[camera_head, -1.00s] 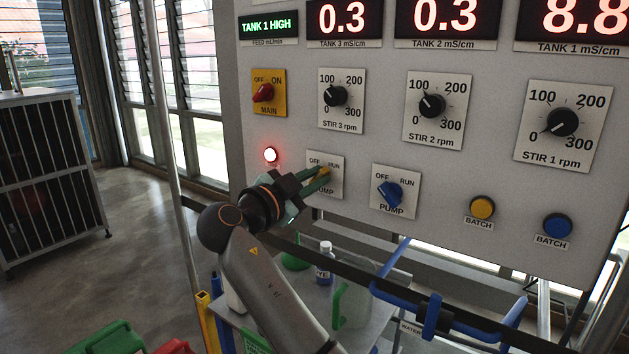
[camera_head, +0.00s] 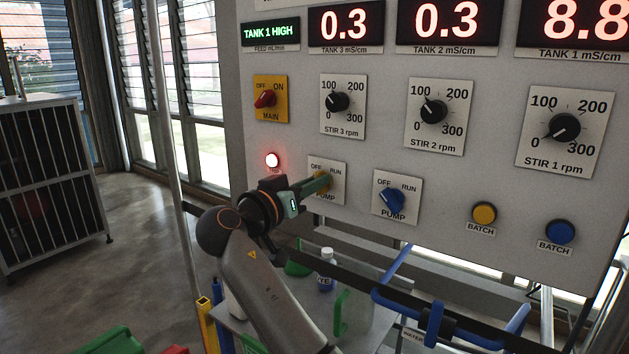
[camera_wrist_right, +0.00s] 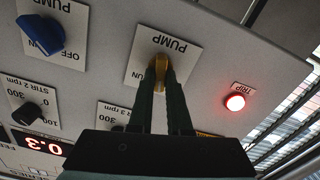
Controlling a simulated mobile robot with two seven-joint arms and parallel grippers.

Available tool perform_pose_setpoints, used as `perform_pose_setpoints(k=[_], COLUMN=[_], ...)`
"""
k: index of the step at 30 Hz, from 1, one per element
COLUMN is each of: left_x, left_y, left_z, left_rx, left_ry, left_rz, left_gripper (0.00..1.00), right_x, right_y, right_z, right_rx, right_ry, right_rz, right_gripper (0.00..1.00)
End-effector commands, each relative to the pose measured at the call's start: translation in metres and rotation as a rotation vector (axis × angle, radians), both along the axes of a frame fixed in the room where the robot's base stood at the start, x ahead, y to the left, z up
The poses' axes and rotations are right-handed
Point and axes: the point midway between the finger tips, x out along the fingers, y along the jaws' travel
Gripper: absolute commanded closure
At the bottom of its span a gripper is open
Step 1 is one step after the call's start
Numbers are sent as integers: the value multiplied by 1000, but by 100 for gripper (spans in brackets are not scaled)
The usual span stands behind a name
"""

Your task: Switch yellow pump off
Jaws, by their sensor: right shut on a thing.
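The yellow pump knob (camera_wrist_right: 160,68) sits on a white plate (camera_wrist_right: 178,46) marked PUMP, seen upside down in the right wrist view. My right gripper (camera_head: 322,184) reaches the knob from the lower left. Its two green fingers (camera_wrist_right: 161,75) are shut on the knob, one on each side. Which mark the knob points to is hard to tell behind the fingers. My left gripper is not in view.
The blue pump knob (camera_head: 391,200) is just right of the yellow one. A lit red lamp (camera_head: 272,160) is close above my wrist. The red main switch (camera_head: 265,98) and stir dials are higher. Yellow (camera_head: 484,213) and blue (camera_head: 559,231) batch buttons are at right.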

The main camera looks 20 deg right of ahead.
Motion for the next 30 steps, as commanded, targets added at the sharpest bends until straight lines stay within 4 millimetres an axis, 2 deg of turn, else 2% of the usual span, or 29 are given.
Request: perform_pose_setpoints(k=[15, 30], left_x=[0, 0], left_y=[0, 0], left_z=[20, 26], left_rx=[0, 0], left_ry=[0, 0], left_rz=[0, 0], left_gripper=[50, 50], right_x=[2, 2], right_y=[1, 2], right_z=[2, 1], right_rx=[-258, -340], right_ry=[325, 428], right_rz=[0, 1], right_gripper=[100, 100])
